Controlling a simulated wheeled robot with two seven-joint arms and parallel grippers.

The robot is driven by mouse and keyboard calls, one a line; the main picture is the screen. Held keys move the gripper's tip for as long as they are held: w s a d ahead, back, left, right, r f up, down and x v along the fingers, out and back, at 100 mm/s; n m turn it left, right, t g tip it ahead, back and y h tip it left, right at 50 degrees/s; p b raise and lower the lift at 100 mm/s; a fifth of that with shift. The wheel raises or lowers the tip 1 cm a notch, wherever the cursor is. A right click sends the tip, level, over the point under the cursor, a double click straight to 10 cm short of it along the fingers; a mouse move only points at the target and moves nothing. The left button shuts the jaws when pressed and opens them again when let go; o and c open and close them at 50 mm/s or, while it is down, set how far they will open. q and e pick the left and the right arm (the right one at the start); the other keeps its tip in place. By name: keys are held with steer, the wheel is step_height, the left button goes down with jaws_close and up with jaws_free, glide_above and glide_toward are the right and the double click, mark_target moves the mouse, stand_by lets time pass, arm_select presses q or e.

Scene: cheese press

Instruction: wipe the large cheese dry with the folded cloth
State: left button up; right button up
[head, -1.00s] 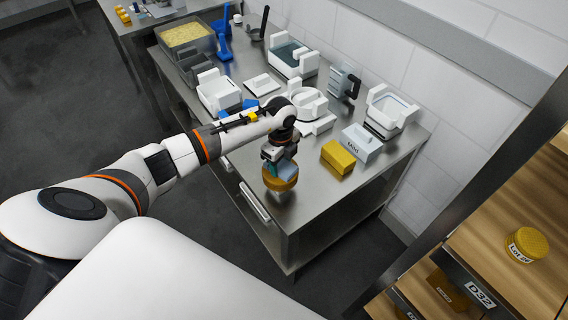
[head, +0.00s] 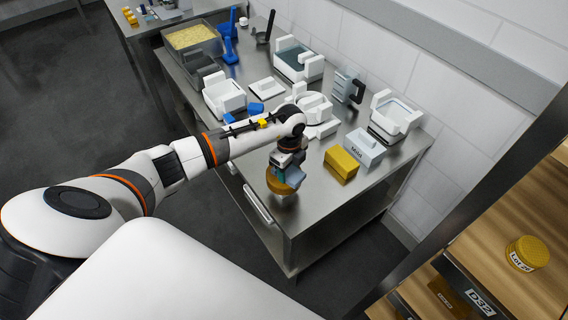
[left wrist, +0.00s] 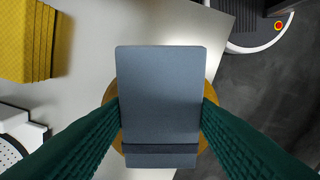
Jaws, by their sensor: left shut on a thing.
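The large cheese (head: 274,182) is a round golden-brown wheel near the front edge of the steel table (head: 310,205). My left gripper (head: 290,167) is above it, shut on the folded cloth (head: 296,178), a blue-grey pad. In the left wrist view the cloth (left wrist: 160,95) lies flat between the two dark green fingers (left wrist: 160,112) and covers most of the cheese. Only the cheese's rim (left wrist: 212,95) shows at either side. The cloth overlaps the cheese's right part in the head view; whether they touch I cannot tell. My right gripper is not in view.
A yellow block (head: 341,164) and a white labelled box (head: 363,147) stand right of the cheese. White moulds (head: 223,97) and a white round press part (head: 316,108) stand behind. A shelf with another labelled cheese (head: 527,253) is at right. The table's front right corner is clear.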

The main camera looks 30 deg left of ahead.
arm_select(q)
steer(key=shift+r, duration=0.1)
step_height(320, 180, up, 5)
steer(key=p, duration=0.4)
stand_by(0.3)
stand_by(0.4)
steer(key=a+b, duration=0.1)
steer(key=b, duration=0.2)
steer(key=a+b, duration=0.2)
steer(key=b, duration=0.1)
steer(key=shift+w+a+b, duration=0.1)
steer(key=shift+w+b, duration=0.2)
steer(key=shift+b, duration=0.1)
steer(key=shift+s+a+r+b, duration=0.1)
steer(key=shift+a+r+b, duration=0.1)
steer(key=shift+b, duration=0.15)
steer(key=shift+f+b, duration=1.6)
steer(key=shift+f, duration=0.7)
steer(key=shift+f+b, duration=0.4)
steer(key=shift+f, duration=0.2)
